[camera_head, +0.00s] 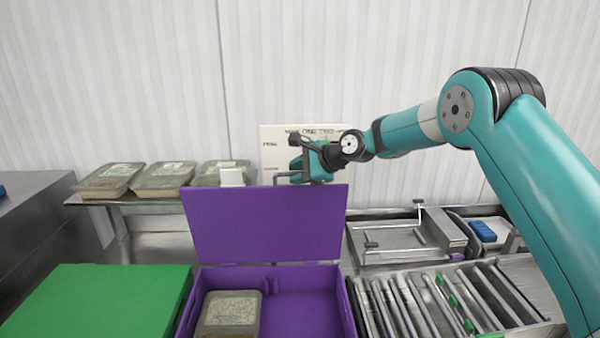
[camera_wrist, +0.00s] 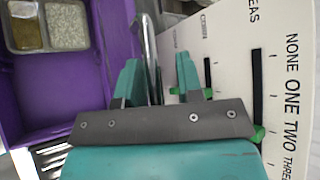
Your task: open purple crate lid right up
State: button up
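The purple crate (camera_head: 348,312) stands open at the front centre. Its purple lid (camera_head: 265,225) stands up, close to upright, along the crate's far side. My gripper (camera_head: 305,170) is at the lid's top edge, towards its right end. In the wrist view my gripper's two teal fingers (camera_wrist: 158,80) are apart, with a bent metal rod (camera_wrist: 150,50) showing between them. The lid (camera_wrist: 115,35) shows edge-on, left of the fingers. I cannot tell whether a finger touches the lid.
A tray of food (camera_head: 228,315) sits inside the crate at left. A green lid (camera_head: 95,300) is at left. Several packed trays (camera_head: 165,178) stand on a shelf behind. A roller rack (camera_head: 430,300) is at right. A white lettered board (camera_head: 290,145) stands behind my gripper.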

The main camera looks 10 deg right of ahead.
jog(key=shift+s+d+f, duration=0.1)
jog(key=shift+f, duration=0.3)
jog(key=shift+s+d+r+b, duration=0.1)
jog(key=shift+d+b, duration=0.1)
jog(key=shift+b, duration=0.2)
jog(key=b+v, duration=0.7)
jog(key=v, duration=1)
jog(key=shift+r, duration=0.3)
jog(key=shift+a, duration=0.15)
